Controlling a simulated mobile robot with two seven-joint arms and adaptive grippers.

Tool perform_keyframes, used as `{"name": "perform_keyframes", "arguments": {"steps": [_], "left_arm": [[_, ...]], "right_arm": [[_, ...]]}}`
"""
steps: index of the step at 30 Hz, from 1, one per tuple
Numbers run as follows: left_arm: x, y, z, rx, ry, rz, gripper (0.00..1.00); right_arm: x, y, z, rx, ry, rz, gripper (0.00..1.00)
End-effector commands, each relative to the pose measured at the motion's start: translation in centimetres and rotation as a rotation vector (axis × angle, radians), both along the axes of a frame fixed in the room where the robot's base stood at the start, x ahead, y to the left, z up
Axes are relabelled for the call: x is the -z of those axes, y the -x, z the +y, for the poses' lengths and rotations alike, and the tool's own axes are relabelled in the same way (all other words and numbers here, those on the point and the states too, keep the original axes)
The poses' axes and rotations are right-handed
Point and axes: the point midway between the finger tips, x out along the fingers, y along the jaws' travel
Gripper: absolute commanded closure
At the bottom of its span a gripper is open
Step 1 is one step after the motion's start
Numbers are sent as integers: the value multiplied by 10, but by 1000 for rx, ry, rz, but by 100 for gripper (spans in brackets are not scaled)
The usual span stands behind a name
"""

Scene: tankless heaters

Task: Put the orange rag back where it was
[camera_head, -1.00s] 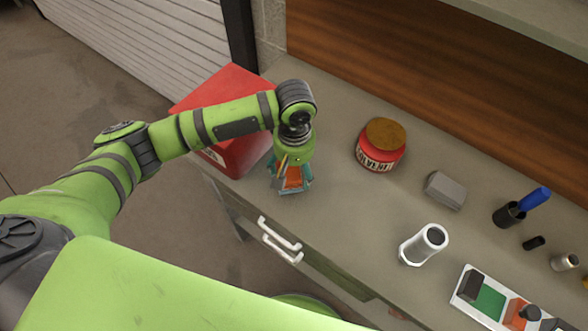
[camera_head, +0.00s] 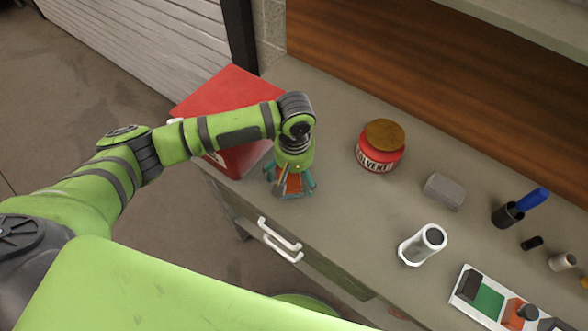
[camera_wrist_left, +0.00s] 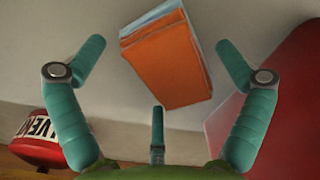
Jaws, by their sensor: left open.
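The orange rag (camera_head: 292,183) is a folded block on the grey counter, just right of the red box. In the left wrist view the rag (camera_wrist_left: 168,68) shows an orange face with a pale blue-white layer along its far and right edges. My left gripper (camera_head: 290,187) hangs above it, pointing down, with its teal fingers spread. In the left wrist view the open fingers (camera_wrist_left: 160,62) stand around the rag with gaps on both sides and hold nothing. Whether any finger touches the rag is unclear. My right gripper is not in view.
A red box (camera_head: 238,95) stands close left of my gripper. A red solvent jar (camera_head: 381,148) with a brown lid, a grey block (camera_head: 444,191) and a white cylinder (camera_head: 423,245) stand to the right. White handles (camera_head: 280,240) stick out below the counter's front edge.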

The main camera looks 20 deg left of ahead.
Motion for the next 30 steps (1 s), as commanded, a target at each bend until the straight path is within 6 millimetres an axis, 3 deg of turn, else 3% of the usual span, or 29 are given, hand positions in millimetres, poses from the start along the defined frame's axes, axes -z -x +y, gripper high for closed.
{"name": "perform_keyframes", "arguments": {"steps": [5,18,24,30], "left_arm": [[-15,-1,-1,1,2,-4,0],[-103,-1,-1,1,2,-4,0],[-121,-1,-1,0,0,-1,0],[-123,0,-1,0,0,1,0]], "right_arm": [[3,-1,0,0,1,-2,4],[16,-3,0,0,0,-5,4],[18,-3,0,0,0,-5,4],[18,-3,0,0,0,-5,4]]}}
